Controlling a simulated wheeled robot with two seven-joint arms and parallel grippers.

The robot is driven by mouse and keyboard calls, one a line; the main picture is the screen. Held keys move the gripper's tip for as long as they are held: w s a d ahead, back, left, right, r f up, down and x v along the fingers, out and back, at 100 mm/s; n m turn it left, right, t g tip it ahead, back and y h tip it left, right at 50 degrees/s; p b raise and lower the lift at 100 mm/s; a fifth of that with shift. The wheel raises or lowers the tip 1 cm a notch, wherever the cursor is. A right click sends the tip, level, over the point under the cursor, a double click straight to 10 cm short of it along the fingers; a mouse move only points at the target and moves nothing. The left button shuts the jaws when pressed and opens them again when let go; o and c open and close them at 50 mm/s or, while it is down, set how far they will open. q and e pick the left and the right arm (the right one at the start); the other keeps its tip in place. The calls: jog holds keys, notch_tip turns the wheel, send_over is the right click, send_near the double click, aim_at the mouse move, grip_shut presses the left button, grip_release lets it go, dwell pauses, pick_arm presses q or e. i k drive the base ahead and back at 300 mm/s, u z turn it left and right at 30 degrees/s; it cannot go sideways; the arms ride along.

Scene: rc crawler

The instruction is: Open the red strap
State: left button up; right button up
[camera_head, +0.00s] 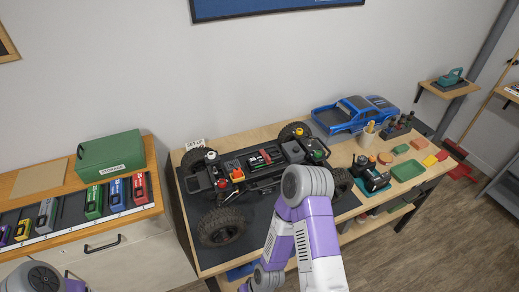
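The rc crawler chassis (246,171) stands on a dark mat on the wooden workbench, with its body shell off. A small red strip, which looks like the red strap (267,156), lies across a dark block near the middle of the chassis. It is too small to tell whether it is fastened. My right arm rises in front of the chassis and hides part of its front right side. Its gripper is not in view. Only a bit of my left arm shows at the bottom left, and its gripper is not in view.
A blue truck body (352,114) sits at the back right of the bench. A left cabinet holds a green box (110,153) and several coloured packs (93,199).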

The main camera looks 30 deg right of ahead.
aim_at(266, 157)
jog(key=u, duration=1.8)
jog(key=k, duration=1.05)
jog(key=z, duration=1.7)
